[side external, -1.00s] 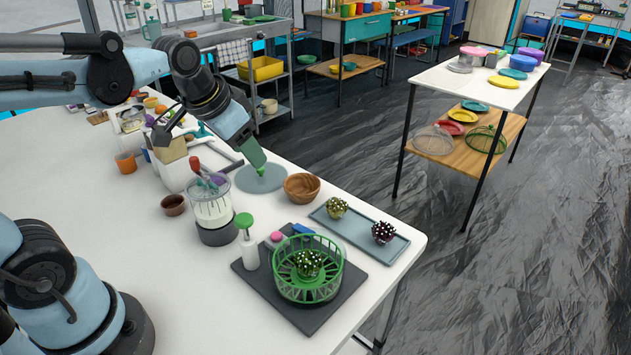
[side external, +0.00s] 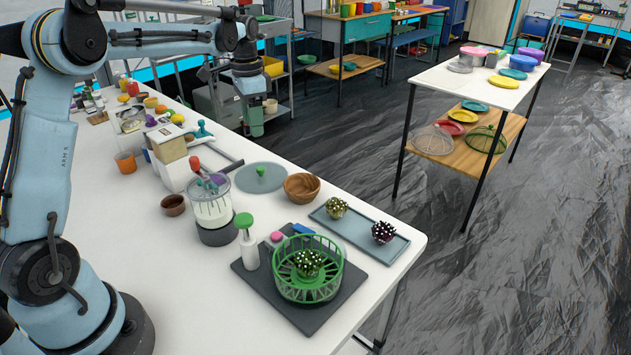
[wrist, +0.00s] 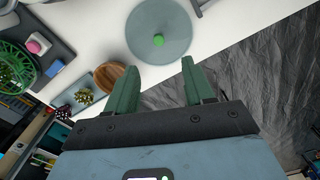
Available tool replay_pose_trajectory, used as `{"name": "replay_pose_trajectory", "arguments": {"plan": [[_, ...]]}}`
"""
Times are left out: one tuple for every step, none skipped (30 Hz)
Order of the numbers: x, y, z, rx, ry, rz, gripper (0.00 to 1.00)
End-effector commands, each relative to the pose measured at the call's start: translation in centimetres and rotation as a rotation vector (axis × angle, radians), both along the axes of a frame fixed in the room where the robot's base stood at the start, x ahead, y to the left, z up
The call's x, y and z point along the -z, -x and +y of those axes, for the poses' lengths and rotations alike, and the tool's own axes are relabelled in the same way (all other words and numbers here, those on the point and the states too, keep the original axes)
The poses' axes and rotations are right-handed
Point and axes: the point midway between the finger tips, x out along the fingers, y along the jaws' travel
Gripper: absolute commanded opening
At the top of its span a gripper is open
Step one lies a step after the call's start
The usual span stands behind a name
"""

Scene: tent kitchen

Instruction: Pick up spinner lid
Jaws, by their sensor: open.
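The spinner lid (side external: 274,179) is a flat, round, grey-blue translucent disc with a small green knob. It lies on the white table near its back edge, left of the wooden bowl. In the wrist view the lid (wrist: 172,36) is beyond my fingertips, with its green knob between their lines. My gripper (side external: 254,132) hangs above and behind the lid, near the table's far edge. In the wrist view my gripper (wrist: 160,72) has its two green fingers spread with nothing between them.
The wooden bowl (side external: 301,187) is right beside the lid. A chopper jar (side external: 211,207) stands in front of it, and a white box (side external: 176,165) is to its left.

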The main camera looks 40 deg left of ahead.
Motion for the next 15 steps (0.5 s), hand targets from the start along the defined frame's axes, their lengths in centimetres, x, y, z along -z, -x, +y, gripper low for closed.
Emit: {"name": "replay_pose_trajectory", "arguments": {"plan": [[0.5, 0.0, 0.1, 0.001, 0.001, 0.001, 0.53], [0.8, 0.0, 0.1, 0.001, 0.001, 0.003, 0.53], [1.4, 0.0, 0.1, 0.001, 0.0, 0.002, 0.53], [1.9, 0.0, 0.0, 0.001, 0.001, 0.001, 0.53], [2.4, 0.0, 0.0, 0.001, 0.001, 0.001, 0.53], [3.1, 0.0, 0.0, 0.001, 0.001, 0.001, 0.53], [3.6, 0.0, 0.0, 0.001, 0.001, 0.001, 0.53], [4.1, -0.1, 0.0, 0.001, 0.001, 0.001, 0.53], [4.7, 0.0, 0.0, 0.001, 0.001, 0.001, 0.53], [5.1, 0.0, 0.0, 0.001, 0.0, 0.001, 0.53], [5.5, -0.1, 0.0, 0.001, 0.0, 0.0, 0.53], [5.9, -0.1, 0.0, 0.001, 0.0, 0.0, 0.53], [6.2, -0.1, 0.0, 0.001, 0.0, 0.0, 0.53], [6.4, 0.0, 0.0, 0.001, 0.0, 0.0, 0.53], [6.6, 0.0, -0.1, 0.001, 0.0, 0.0, 0.53]]}}
